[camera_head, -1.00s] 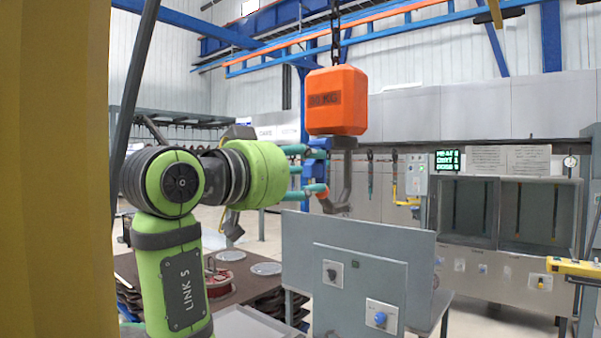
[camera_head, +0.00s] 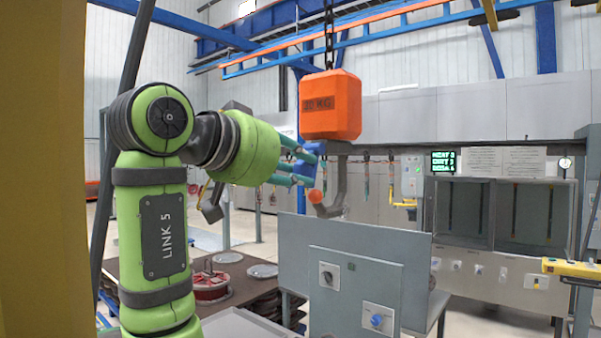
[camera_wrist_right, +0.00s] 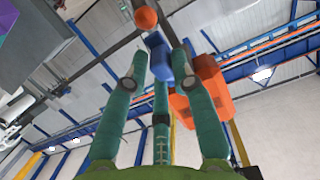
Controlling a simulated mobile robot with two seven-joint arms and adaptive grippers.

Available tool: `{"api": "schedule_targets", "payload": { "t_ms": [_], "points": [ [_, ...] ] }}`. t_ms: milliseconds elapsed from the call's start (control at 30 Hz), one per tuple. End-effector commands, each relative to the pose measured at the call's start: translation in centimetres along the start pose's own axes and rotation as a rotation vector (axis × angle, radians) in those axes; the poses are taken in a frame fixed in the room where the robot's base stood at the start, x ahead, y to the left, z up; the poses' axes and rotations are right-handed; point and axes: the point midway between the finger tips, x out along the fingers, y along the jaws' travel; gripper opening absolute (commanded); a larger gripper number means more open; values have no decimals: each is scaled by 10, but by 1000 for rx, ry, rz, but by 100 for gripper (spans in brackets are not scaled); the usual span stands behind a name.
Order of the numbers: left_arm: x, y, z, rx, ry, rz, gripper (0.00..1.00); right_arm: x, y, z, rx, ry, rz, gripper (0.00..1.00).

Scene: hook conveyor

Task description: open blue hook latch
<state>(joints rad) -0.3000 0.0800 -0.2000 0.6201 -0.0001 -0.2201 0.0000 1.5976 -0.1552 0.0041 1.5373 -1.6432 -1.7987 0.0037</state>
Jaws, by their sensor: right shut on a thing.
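The grey hook (camera_head: 341,180) hangs below an orange block (camera_head: 331,105) on a chain. An orange ball (camera_head: 315,196) shows at the hook's tip; it is also at the top of the right wrist view (camera_wrist_right: 146,18). The blue latch (camera_head: 305,160) is just left of the hook's shank, above the ball. My right gripper (camera_head: 298,167), with teal fingers, is shut on the blue latch. In the right wrist view the latch (camera_wrist_right: 158,55) sits between the fingertips. The fingers partly hide it in the head view. My left gripper is not in view.
A grey control panel (camera_head: 345,275) with knobs stands below the hook. A brown table (camera_head: 237,270) with a red reel (camera_head: 210,282) is at lower left. A yellow column (camera_head: 50,170) fills the left edge. Grey cabinets (camera_head: 500,220) stand behind at right.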

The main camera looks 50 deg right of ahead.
Motion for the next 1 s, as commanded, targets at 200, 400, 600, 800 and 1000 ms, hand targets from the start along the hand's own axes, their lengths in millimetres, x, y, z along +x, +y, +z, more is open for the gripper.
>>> {"api": "schedule_targets", "payload": {
  "t_ms": [200, 400, 600, 800, 1000],
  "points": [
    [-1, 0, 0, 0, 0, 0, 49, -3, -2, -5, 2, 6, -10, 6],
    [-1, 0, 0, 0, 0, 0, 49, -4, -2, -7, 2, -12, -11, 6],
    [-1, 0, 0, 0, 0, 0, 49, -10, -2, -16, 2, -100, -13, 7],
    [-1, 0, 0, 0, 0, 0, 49, -15, -2, -24, 2, -188, -12, 7],
    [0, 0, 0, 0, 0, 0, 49, -17, -2, -25, 1, -226, -12, 7]
  ]
}}
